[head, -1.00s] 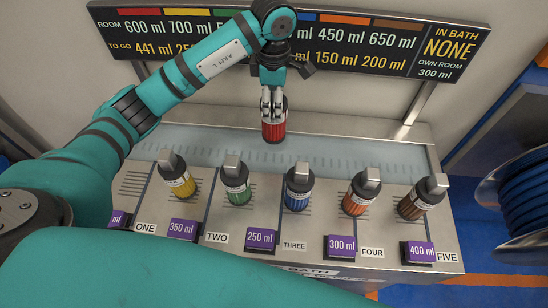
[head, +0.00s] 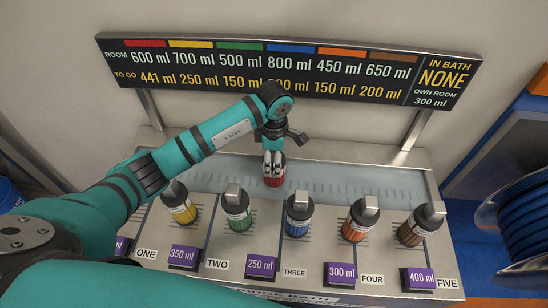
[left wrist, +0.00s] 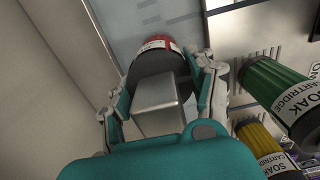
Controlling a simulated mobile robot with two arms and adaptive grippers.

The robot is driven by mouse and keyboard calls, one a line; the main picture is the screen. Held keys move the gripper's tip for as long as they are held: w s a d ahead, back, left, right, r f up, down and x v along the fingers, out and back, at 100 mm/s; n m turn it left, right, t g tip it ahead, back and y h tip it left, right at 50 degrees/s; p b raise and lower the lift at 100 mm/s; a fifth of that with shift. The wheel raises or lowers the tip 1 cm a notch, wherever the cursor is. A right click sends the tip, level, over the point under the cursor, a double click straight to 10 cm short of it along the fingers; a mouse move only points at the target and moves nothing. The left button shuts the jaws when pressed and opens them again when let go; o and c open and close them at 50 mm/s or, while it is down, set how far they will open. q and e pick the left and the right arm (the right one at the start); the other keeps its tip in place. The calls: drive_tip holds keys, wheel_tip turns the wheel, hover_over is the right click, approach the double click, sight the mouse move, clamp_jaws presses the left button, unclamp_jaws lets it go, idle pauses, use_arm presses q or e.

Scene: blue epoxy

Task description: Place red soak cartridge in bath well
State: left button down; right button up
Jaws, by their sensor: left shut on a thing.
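The red soak cartridge (head: 274,181) is in the jaws of my left gripper (head: 273,158), over the bath well (head: 345,180), the pale recessed strip along the back of the bench. In the left wrist view the fingers (left wrist: 163,100) close on both sides of the cartridge's grey metal handle, with the cartridge's dark cap and red band (left wrist: 154,45) beyond. I cannot tell whether its lower end touches the well floor. My right gripper is not in view.
Yellow (head: 179,203), green (head: 236,208), blue (head: 297,214), orange (head: 360,219) and brown (head: 420,225) cartridges stand in a row in front of the well. A sign (head: 290,72) stands behind, reading "IN BATH NONE". A blue reel (head: 528,222) is at right.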

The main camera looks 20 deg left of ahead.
use_arm(q)
drive_tip(key=shift+f, duration=0.15)
drive_tip(key=shift+c, duration=2.1)
unclamp_jaws()
drive_tip(key=shift+r, duration=0.35)
wheel_tip(320, 180, up, 10)
drive_tip(key=b, duration=0.2)
drive_tip(key=shift+r+b, duration=0.25)
drive_tip(key=shift+b, duration=0.15)
drive_tip(key=shift+r, duration=0.6)
